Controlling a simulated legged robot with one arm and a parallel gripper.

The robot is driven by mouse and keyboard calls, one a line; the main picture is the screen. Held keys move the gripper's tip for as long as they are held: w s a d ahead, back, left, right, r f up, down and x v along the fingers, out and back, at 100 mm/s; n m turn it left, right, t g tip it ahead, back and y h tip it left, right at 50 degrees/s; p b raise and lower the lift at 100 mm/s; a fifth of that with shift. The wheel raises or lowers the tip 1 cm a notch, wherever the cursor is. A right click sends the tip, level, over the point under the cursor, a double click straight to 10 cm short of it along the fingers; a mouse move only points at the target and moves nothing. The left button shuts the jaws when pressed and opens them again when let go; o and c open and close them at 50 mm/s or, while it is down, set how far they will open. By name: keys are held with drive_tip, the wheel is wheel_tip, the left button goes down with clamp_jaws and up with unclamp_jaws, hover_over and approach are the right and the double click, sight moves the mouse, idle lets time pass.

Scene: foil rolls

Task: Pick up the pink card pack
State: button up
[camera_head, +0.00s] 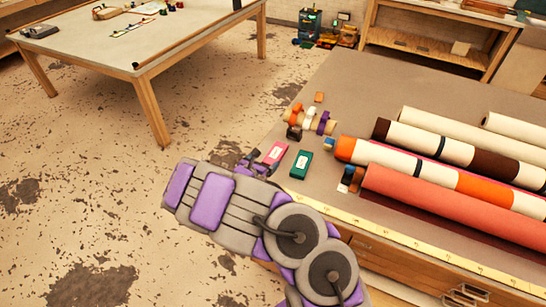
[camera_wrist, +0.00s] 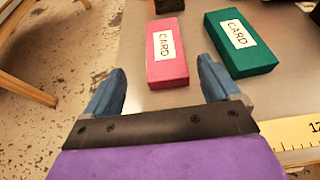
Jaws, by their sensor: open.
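The pink card pack (camera_wrist: 167,60) lies on the table top near its edge, with a white CARD label facing up. In the head view the pink card pack (camera_head: 274,153) shows just past the end of my arm. My gripper (camera_wrist: 160,85) is open and empty in the wrist view. Its blue fingers stand apart, and the pack is ahead of them, between their lines but nearer the right finger. In the head view my gripper (camera_head: 256,164) is small and partly hidden by my arm.
A green card pack (camera_wrist: 241,45) lies close to the right of the pink one. A yellow measuring tape (camera_head: 400,238) runs along the table edge. Large rolls (camera_head: 450,195) fill the right side. Small tape rolls (camera_head: 310,120) stand behind the packs.

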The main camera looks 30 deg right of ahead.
sight(274, 154)
drive_tip(key=d, duration=0.1)
drive_tip(key=w+d, duration=0.1)
drive_tip(key=d+f, duration=0.1)
drive_tip(key=shift+w+d+f, duration=0.1)
drive_tip(key=shift+w+d, duration=0.15)
drive_tip(key=shift+d, duration=0.05)
drive_tip(key=x, duration=0.1)
drive_tip(key=b+x, duration=0.1)
drive_tip(key=x, duration=0.1)
drive_tip(key=shift+w+a+f, duration=0.1)
drive_tip(key=shift+a+f, duration=0.05)
drive_tip(key=shift+f, duration=0.2)
drive_tip(key=shift+w, duration=0.35)
drive_tip(key=shift+d, duration=0.45)
drive_tip(key=c, duration=0.4)
drive_tip(key=shift+a, duration=0.2)
drive_tip(key=c, duration=0.7)
